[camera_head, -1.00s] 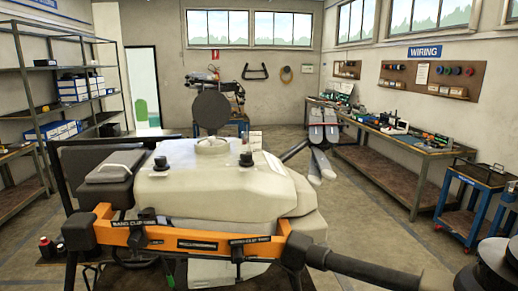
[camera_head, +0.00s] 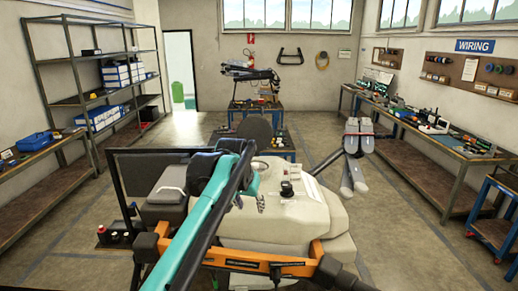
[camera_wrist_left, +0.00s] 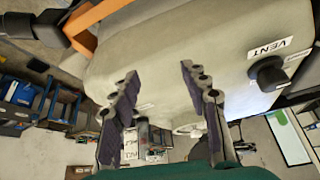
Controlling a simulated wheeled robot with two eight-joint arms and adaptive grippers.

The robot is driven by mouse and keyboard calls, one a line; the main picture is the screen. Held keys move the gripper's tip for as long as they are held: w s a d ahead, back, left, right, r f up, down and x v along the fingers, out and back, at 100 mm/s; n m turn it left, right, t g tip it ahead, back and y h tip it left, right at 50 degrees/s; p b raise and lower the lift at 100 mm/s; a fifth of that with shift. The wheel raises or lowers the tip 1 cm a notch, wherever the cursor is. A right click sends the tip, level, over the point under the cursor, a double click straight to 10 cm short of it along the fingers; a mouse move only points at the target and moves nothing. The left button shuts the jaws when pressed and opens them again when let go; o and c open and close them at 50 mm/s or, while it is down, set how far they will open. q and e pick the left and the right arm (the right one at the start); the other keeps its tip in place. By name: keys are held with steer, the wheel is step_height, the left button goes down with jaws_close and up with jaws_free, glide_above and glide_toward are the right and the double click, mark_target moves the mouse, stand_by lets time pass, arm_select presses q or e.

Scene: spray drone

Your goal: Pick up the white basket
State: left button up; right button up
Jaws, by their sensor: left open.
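A white ring-shaped rim (camera_head: 259,166), which may be the basket, sits in the round opening on top of the drone's pale tank (camera_head: 300,215). A white ring (camera_wrist_left: 188,130) also shows in the left wrist view, below and between the fingers. My left gripper (camera_head: 257,200) is over the tank, just in front of the opening. In the left wrist view my left gripper (camera_wrist_left: 158,72) is open, with nothing between its fingers. The inside of the opening is hidden. My right gripper is not in view.
A round dark lid (camera_head: 255,131) stands upright behind the opening.

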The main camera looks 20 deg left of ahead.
arm_select(q)
steer(key=w+a+r+p, duration=0.2)
steer(key=w+r+p, duration=0.4)
steer(key=w+r, duration=0.2)
steer(key=g+p, duration=0.1)
steer(key=p, duration=0.6)
glide_toward(255, 164)
steer(key=f, duration=0.1)
steer(key=shift+w+d+f, duration=0.15)
steer(key=shift+w+f, duration=0.1)
steer(key=shift+f, duration=0.05)
steer(key=p+x, duration=0.1)
steer(key=x, duration=0.6)
steer(key=shift+w+f, duration=0.15)
steer(key=shift+f, duration=0.05)
jaws_close()
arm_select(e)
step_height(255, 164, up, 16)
